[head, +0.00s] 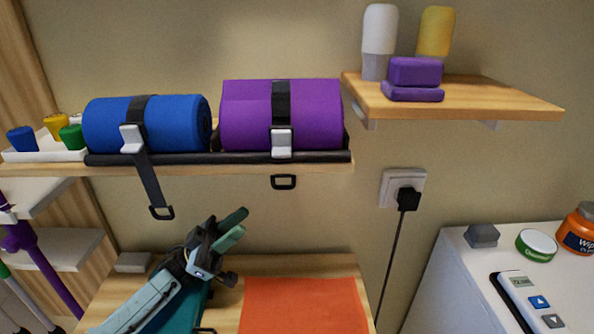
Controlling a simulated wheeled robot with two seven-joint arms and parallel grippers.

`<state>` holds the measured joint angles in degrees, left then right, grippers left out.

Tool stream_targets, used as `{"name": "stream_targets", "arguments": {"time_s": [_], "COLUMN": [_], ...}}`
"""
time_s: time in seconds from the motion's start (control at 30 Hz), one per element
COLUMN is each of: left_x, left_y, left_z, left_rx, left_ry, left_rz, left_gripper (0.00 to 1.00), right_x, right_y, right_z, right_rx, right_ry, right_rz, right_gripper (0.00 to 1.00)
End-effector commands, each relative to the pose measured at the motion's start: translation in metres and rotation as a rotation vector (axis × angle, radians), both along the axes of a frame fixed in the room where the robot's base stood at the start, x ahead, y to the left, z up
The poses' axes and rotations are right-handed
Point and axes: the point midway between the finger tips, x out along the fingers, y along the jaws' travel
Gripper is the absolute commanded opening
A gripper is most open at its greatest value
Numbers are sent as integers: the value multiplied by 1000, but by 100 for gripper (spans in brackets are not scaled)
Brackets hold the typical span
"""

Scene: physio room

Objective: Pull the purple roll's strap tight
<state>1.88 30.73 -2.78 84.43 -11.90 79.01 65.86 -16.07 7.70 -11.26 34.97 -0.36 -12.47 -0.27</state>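The purple roll (240,115) lies on the wall shelf, right of the blue roll (180,120). A black strap (281,100) runs over its middle into a light grey buckle (281,141) at its front. A black pull ring (284,182) shows just below the shelf edge under that buckle; the strap between buckle and ring is hardly visible. My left gripper (244,221) is below the shelf, lower left of the ring and apart from it. Its two green fingers are spread with nothing seen between them. My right gripper is not in view.
The blue roll's strap (150,182) hangs lower, ending in another ring (161,213). Below are a wooden surface (300,265) and an orange cloth (305,305). A higher shelf (455,97) holds purple blocks (414,74) and bottles. A plug (408,199) and its cable are at right.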

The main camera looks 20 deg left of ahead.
Motion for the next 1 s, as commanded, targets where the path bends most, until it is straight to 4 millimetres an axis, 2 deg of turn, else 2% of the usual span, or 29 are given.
{"name": "stream_targets", "arguments": {"time_s": [0.27,0.43,0.6,0.73,1.0], "left_x": [11,20,27,31,32], "left_y": [-31,-55,-74,-82,-87], "left_z": [35,61,80,89,93], "left_rx": [-3,-4,-2,-1,0], "left_ry": [-5,-4,-3,-2,-2], "left_rz": [-2,-1,-1,0,0], "left_gripper": [29,29,29,29,29], "right_x": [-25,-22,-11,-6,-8], "right_y": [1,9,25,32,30], "right_z": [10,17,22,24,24], "right_rx": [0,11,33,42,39], "right_ry": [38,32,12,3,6], "right_rz": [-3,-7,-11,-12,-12], "right_gripper": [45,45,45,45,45]}}
